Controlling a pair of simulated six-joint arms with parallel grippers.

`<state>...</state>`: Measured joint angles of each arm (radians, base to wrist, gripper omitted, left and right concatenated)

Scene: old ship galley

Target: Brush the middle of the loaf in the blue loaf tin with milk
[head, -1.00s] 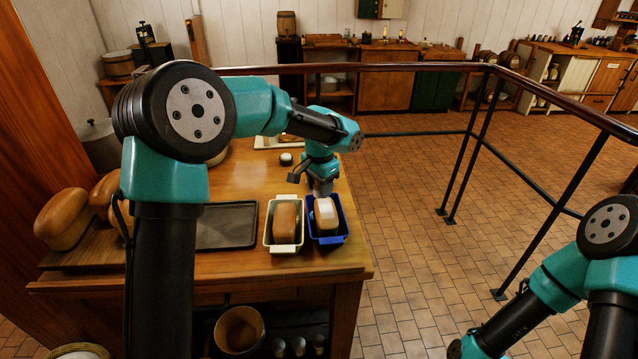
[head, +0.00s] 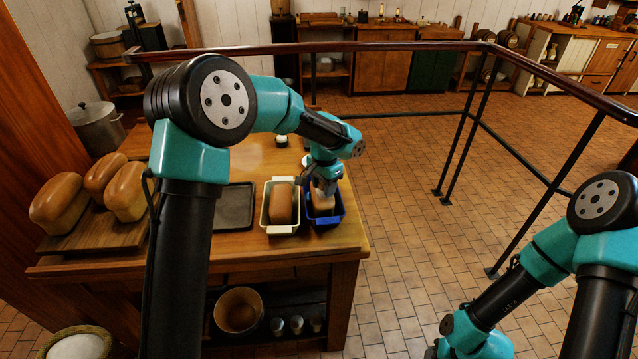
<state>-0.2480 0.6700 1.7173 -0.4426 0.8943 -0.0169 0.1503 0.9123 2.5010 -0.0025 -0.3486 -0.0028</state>
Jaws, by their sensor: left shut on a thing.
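The blue loaf tin (head: 327,221) stands near the right edge of the wooden table in the head view. It holds a golden loaf (head: 322,209) with a pale upper face, partly covered by my gripper. My left gripper (head: 324,188) points down at the far part of this loaf, just over it or touching; I cannot tell which. It is shut on a slim thing, probably the brush, that the gripper and wrist nearly hide. My right arm comes in at the lower right, and its gripper is out of the picture.
A cream tin (head: 281,230) with another loaf stands close left of the blue tin. A dark flat tray (head: 234,206) lies further left, and several loaves sit on a board (head: 118,232). A small white-topped container (head: 282,140) stands behind. A railing (head: 400,46) runs beyond the table.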

